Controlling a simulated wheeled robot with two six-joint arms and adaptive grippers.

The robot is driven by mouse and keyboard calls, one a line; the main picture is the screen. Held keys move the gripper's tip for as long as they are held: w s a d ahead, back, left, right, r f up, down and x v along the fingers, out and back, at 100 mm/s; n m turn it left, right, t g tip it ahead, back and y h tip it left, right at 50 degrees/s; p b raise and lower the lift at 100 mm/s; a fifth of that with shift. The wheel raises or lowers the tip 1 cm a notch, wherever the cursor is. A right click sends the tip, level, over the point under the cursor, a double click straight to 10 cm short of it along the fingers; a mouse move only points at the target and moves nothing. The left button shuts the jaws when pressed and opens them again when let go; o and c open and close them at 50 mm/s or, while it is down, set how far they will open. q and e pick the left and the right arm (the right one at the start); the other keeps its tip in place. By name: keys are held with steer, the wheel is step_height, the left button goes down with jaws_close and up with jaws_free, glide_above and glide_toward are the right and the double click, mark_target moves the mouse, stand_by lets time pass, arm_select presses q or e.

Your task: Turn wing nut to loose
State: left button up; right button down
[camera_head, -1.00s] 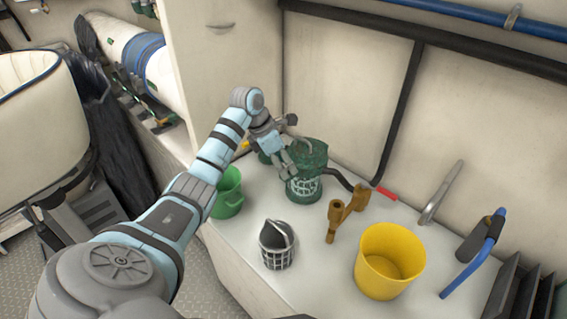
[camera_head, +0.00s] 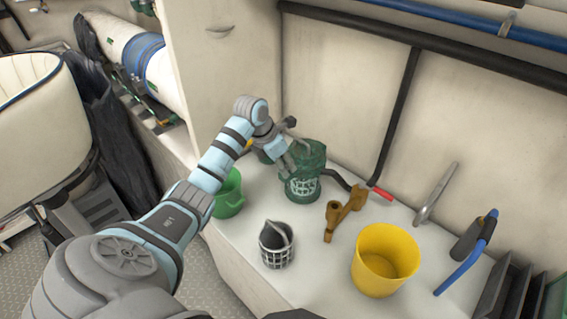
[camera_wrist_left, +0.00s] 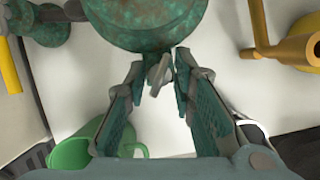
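A green, weathered strainer (camera_head: 304,170) with a pale grid band stands on the white counter by the back wall. In the left wrist view its rounded green body (camera_wrist_left: 145,22) fills the top middle. A small grey wing nut (camera_wrist_left: 158,74) sticks out from that body. My left gripper (camera_wrist_left: 160,72) has its fingers apart, one on each side of the wing nut, with narrow gaps showing. In the head view the left gripper (camera_head: 287,158) is at the strainer's upper left side, where the nut is too small to make out.
A green cup (camera_head: 228,196), a dark basket with a white grid (camera_head: 276,246), a bronze fitting (camera_head: 343,213) and a yellow bucket (camera_head: 385,262) stand on the counter (camera_head: 310,285). A red-handled lever (camera_head: 381,193) and a blue-handled tool (camera_head: 468,260) lie farther right.

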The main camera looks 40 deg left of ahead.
arm_select(q)
steer(key=shift+o, duration=0.9)
steer(key=v, duration=1.2)
steer(key=shift+s, duration=0.15)
